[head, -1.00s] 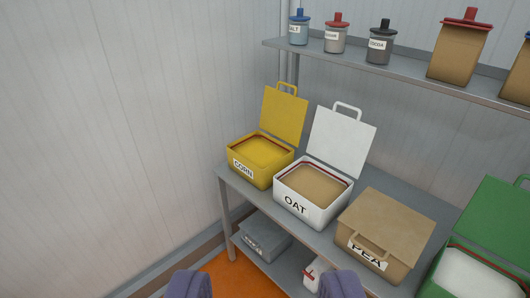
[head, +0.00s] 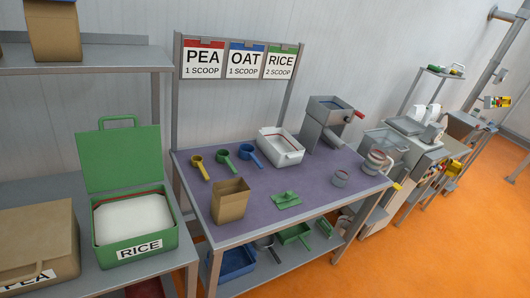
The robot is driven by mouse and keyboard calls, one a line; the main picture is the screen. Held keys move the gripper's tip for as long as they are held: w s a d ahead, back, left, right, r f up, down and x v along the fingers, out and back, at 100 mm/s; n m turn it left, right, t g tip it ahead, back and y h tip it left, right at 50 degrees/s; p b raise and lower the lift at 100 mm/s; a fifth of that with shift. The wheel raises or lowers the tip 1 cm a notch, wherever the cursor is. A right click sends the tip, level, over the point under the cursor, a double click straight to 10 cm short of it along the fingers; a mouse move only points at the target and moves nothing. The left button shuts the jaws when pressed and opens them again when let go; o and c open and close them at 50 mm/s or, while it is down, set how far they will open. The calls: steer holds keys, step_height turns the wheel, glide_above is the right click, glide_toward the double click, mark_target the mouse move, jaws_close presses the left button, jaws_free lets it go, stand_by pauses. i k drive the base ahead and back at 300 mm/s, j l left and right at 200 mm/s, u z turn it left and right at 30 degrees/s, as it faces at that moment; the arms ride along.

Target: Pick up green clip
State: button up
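I cannot tell for sure which thing is the green clip. A small flat green piece with a raised part (head: 286,200) lies on the purple top of the middle table (head: 325,198), right of an open brown bag (head: 230,200). Other green items lie on the shelf below: a tray-like one (head: 295,234) and a smaller one (head: 324,228). A small green item (head: 433,68) also sits on a far shelf at the right. My gripper is not in view.
Yellow, green and blue scoops (head: 249,153) lie at the table's back left, near a white bin (head: 281,146) and a grey hopper (head: 328,120). An open green RICE bin (head: 134,225) stands on the left bench. Orange floor (head: 450,240) is clear at right.

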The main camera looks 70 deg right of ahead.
mark_target(287, 200)
steer(key=z, duration=1.6)
